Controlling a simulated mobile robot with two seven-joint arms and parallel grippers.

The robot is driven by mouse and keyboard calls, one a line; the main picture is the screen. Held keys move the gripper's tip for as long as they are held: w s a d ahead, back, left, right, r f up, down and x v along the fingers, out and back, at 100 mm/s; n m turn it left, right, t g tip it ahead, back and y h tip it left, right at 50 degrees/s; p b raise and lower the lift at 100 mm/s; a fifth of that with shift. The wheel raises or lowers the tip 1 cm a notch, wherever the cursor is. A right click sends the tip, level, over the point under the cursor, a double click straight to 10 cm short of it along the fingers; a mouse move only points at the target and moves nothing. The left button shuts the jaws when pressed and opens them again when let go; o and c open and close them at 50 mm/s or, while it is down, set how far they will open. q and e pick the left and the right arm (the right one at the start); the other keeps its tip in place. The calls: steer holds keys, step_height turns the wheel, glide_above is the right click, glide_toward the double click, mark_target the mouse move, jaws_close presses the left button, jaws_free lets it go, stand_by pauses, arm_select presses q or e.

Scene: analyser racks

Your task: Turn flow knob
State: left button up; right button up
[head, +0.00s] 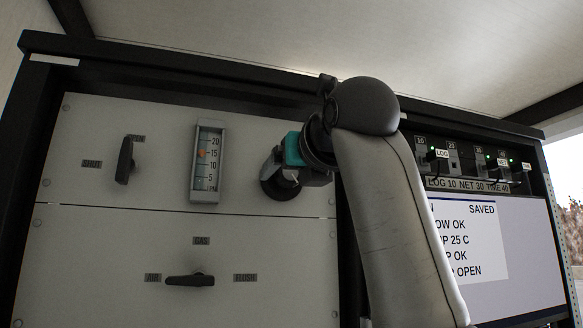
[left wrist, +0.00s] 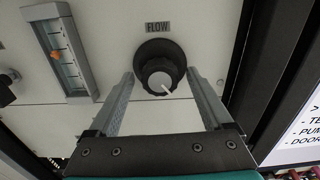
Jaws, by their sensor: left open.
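The flow knob (left wrist: 161,76) is a dark round knob with a grey cap and white pointer line, under a FLOW label (left wrist: 158,27) in the left wrist view. The pointer line slants to the lower right there. My left gripper (left wrist: 160,88) is open, with one finger on each side of the knob; I cannot tell whether they touch it. In the head view the left gripper (head: 298,172) partly covers the knob (head: 276,188). A flow meter (head: 207,162) left of it has an orange float (head: 201,153) near the 15 mark. My right gripper is not in view.
A dark SHUT valve handle (head: 125,160) is at the upper left of the panel. A GAS selector handle (head: 190,280) lies horizontal below. At right, a status screen (head: 530,235) sits under a row of small switches (head: 500,163), partly hidden by my arm.

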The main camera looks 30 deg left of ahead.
arm_select(q)
steer(key=shift+c, duration=0.2)
jaws_close()
steer(key=shift+m+b, duration=0.5)
steer(key=shift+m, duration=1.6)
steer(key=shift+o, duration=0.2)
jaws_free()
